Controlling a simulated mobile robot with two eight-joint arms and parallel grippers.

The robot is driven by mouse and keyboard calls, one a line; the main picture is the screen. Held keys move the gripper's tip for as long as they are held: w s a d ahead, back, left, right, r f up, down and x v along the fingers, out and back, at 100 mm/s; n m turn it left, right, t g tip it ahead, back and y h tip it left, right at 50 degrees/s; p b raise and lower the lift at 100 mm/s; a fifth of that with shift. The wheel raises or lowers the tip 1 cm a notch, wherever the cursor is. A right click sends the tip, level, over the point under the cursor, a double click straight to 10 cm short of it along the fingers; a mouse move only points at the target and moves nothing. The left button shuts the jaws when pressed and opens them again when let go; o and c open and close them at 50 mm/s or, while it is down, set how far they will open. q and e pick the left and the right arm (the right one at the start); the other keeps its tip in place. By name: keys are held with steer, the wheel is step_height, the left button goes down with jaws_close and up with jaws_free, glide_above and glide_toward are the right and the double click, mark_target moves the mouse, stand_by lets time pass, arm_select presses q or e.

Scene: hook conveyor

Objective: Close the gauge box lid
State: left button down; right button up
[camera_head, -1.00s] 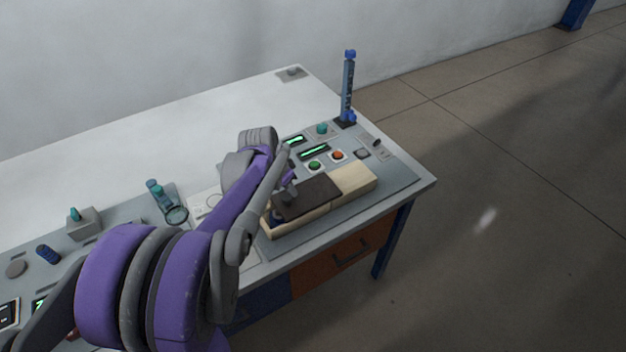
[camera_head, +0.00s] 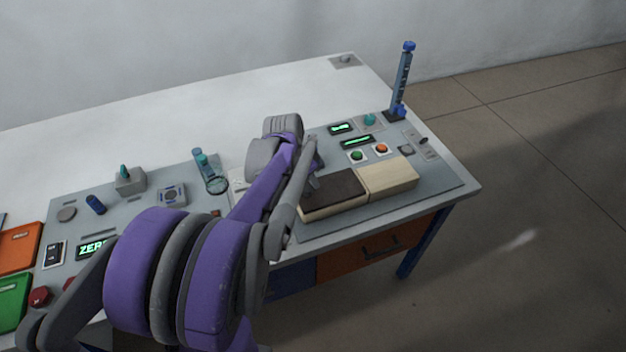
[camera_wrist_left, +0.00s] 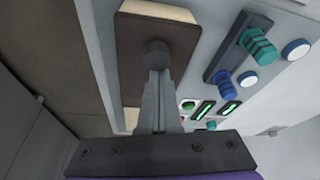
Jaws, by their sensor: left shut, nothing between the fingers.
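The gauge box (camera_head: 388,178) lies on the console panel at the right end of the desk in the head view. Its right part has a pale wooden top, and its left part has a dark brown top (camera_head: 340,190). The two tops look about level; I cannot tell whether the lid is fully seated. My left gripper (camera_head: 312,178) is at the left, far side of the brown part, partly hidden by my arm. In the left wrist view its fingers (camera_wrist_left: 157,55) are shut and empty over the brown top (camera_wrist_left: 131,72). My right gripper is out of view.
Green and red buttons (camera_head: 369,152) and lit displays (camera_head: 356,141) sit just behind the box. A blue upright post (camera_head: 402,80) stands at the back right corner. The desk's front edge runs close before the box.

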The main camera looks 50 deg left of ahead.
mark_target(328, 183)
arm_select(q)
steer(key=w, duration=0.3)
steer(key=shift+w+d, duration=0.15)
steer(key=shift+d, duration=0.15)
steer(key=v, duration=1)
steer(key=shift+w+p, duration=0.25)
steer(key=shift+p, duration=0.05)
steer(key=s+d+f, duration=0.3)
steer(key=d, duration=0.4)
steer(key=s+d+f+n+t, duration=0.1)
steer(key=s+d+f, duration=0.2)
steer(key=d, duration=0.5)
steer(key=s+d+f, duration=0.3)
steer(key=d, duration=0.5)
steer(key=shift+s+t, duration=0.4)
